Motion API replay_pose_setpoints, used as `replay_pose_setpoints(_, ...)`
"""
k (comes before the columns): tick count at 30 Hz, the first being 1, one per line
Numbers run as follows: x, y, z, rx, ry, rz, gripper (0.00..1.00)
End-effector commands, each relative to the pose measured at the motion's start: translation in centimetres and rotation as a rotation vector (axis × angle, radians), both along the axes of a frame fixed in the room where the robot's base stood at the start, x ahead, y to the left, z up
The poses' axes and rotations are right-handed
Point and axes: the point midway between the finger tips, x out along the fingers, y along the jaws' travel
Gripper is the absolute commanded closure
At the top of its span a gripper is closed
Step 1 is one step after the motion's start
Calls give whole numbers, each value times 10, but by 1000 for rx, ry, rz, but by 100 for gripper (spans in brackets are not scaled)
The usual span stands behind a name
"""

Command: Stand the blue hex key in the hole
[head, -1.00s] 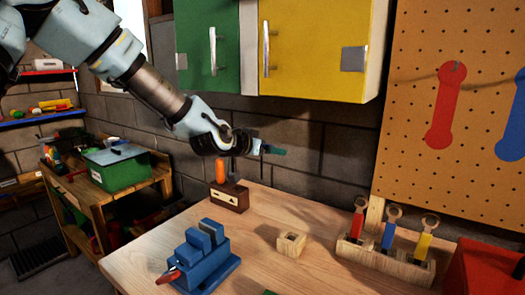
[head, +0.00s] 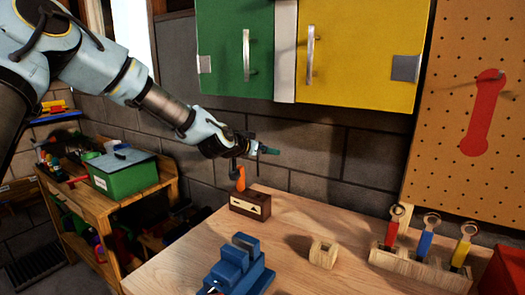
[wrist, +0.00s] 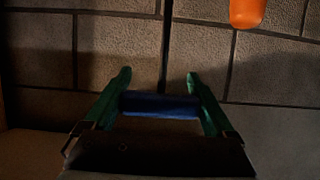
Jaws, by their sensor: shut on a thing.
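My gripper (head: 268,150) is raised above the back left of the workbench, in front of the block wall. In the wrist view its green fingers (wrist: 158,100) are shut on the blue hex key (wrist: 160,105), which shows as a short blue bar crosswise between them. The rest of the key is hidden, and I cannot make it out in the head view. A small pale wooden block (head: 323,254) with a hole in its top stands on the bench, to the right of and below my gripper in the picture. The hole looks empty.
A dark block (head: 250,205) with an orange piece (head: 240,184) stands below my gripper. A blue vise (head: 238,268) is at the front, a wooden tool rack (head: 420,268) at the right. Green (head: 236,50) and yellow (head: 360,50) cabinets hang above. Bare bench surrounds the pale block.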

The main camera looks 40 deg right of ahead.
Motion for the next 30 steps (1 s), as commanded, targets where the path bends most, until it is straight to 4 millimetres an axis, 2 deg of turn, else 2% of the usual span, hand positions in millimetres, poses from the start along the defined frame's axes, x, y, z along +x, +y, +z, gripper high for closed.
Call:
replay_pose_setpoints(5, 0, 0, -2, 0, -2, -1, 65)
replay_pose_setpoints(30, 0, 0, -50, 0, -1, 0, 65)
